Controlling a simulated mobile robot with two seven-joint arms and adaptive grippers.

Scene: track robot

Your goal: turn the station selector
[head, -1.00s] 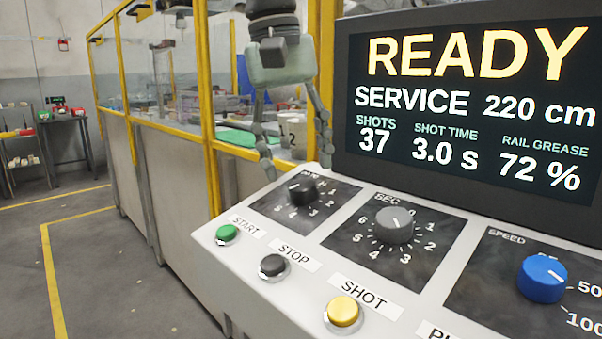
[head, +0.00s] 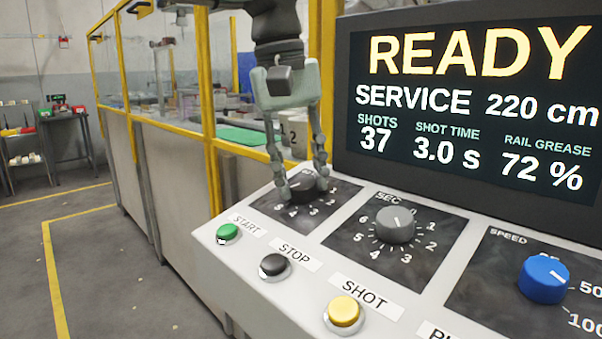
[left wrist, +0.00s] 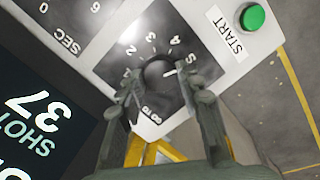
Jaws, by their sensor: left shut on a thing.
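The station selector is a black knob (head: 302,190) on a dark numbered plate, at the left end of the sloping white control panel (head: 215,268). My left gripper (head: 306,180) reaches down onto it from above, with one finger on each side, and is shut on the knob. In the left wrist view the knob (left wrist: 158,73) sits between the two fingertips of my left gripper (left wrist: 162,86). A small white mark shows on the knob there, and the fingers hide some of the numbers. My right gripper is in neither view.
The grey SEC knob (head: 395,224) and the blue SPEED knob (head: 543,279) sit to the right. Green START (head: 228,232), black STOP (head: 273,265) and yellow SHOT (head: 344,312) buttons line the front edge. The READY screen (head: 475,105) stands behind. A yellow-framed fence (head: 212,130) is at left.

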